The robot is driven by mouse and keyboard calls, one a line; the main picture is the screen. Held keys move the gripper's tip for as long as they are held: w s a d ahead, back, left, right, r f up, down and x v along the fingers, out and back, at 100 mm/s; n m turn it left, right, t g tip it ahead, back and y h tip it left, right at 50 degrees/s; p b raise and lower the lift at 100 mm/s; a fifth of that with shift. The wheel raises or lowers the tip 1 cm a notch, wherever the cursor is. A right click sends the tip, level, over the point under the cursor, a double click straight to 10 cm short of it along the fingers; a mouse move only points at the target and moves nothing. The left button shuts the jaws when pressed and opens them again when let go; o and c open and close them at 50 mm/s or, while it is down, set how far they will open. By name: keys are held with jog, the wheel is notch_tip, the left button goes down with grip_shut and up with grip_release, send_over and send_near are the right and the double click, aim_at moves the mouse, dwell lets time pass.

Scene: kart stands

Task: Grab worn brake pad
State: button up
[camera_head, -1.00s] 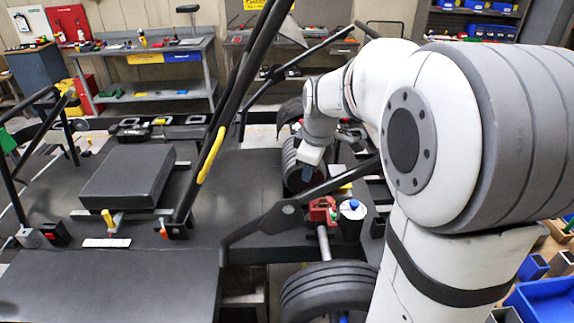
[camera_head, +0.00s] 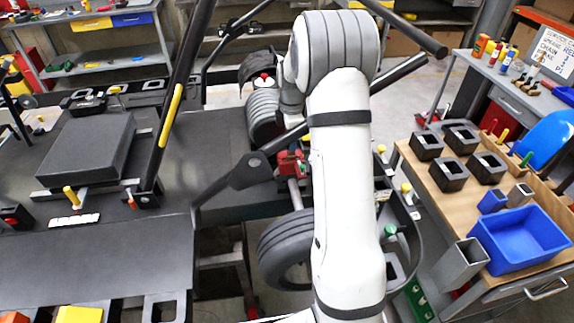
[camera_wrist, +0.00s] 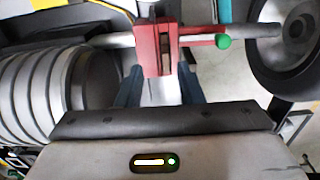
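A red brake caliper (camera_wrist: 158,45) sits on a grey axle in the wrist view, with a dark slot in its middle. Thin plates show in the slot; I cannot clearly tell the worn brake pad from them. The caliper also shows in the head view (camera_head: 290,163), just left of my arm. My gripper (camera_wrist: 160,88) is open, its two dark blue fingers apart below the caliper in the wrist picture. A pale surface shows between the fingers, and I see nothing gripped. In the head view the fingers are hidden behind my arm.
A ribbed rear tyre (camera_wrist: 35,95) lies close on the left in the wrist view. A wheel (camera_wrist: 290,40) is at the right, beside a green knob (camera_wrist: 223,41). Black frame tubes (camera_head: 235,175) run near my arm. A wooden-topped cart (camera_head: 440,190) holds a blue bin (camera_head: 520,240) and black holders.

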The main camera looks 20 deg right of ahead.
aim_at(291, 160)
jog(key=f, duration=0.1)
jog(key=f+b, duration=0.1)
jog(key=f, duration=0.1)
jog(key=shift+s+a+f, duration=0.1)
jog(key=shift+s+a, duration=0.1)
jog(key=shift+s, duration=0.05)
jog(key=shift+w+f+b, duration=0.1)
jog(key=shift+f+b, duration=0.25)
jog(key=shift+f, duration=0.05)
jog(key=shift+r, duration=0.1)
jog(key=shift+c, duration=0.3)
grip_shut()
